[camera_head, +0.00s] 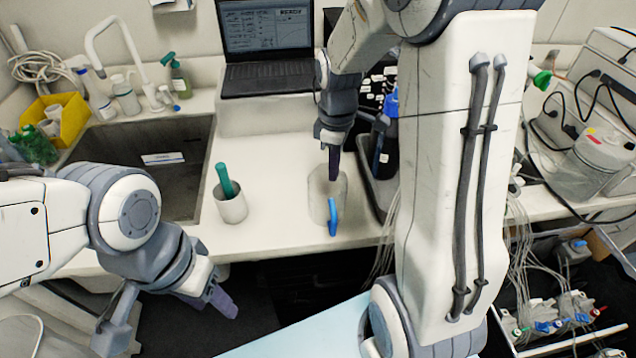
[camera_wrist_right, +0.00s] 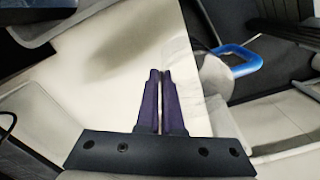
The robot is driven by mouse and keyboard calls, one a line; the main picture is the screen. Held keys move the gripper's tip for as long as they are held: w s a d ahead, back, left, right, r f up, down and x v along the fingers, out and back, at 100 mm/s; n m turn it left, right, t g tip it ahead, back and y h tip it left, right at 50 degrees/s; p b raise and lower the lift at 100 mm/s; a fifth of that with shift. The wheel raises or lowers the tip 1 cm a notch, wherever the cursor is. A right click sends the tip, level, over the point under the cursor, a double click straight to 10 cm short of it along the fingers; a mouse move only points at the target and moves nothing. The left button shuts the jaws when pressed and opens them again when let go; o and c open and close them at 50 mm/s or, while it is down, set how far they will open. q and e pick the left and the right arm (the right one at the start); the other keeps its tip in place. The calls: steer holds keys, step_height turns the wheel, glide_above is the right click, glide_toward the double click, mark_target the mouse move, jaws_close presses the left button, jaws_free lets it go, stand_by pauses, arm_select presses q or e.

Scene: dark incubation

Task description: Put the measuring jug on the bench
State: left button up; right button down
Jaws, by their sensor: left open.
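The measuring jug (camera_head: 319,206) is clear, with a blue handle, and is at the front part of the white bench (camera_head: 275,190). Its handle faces the bench's front edge and also shows in the right wrist view (camera_wrist_right: 240,62). My right gripper (camera_head: 334,172) points down at the jug's top. In the wrist view its dark fingers (camera_wrist_right: 160,100) are nearly together, with a thin strip between them, apparently the jug's wall. The clear wall is hard to make out, and I cannot tell whether the base touches the bench. My left gripper (camera_head: 172,316) is open and empty, low in front of the bench.
A metal cup (camera_head: 232,208) with a green-handled tool stands left of the jug. The sink (camera_head: 180,185) is further left. A laptop (camera_head: 266,55) is behind on a raised block. A dark device with a blue-topped bottle (camera_head: 385,135) is close on the right. Bench between cup and jug is clear.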

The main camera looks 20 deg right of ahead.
steer(key=w+a+f+p, duration=0.2)
steer(key=w+f, duration=0.4)
steer(key=f, duration=0.2)
steer(key=shift+a+p, duration=0.25)
steer(key=shift+p, duration=0.15)
steer(key=shift+w+f, duration=0.1)
steer(key=c, duration=1.1)
jaws_free()
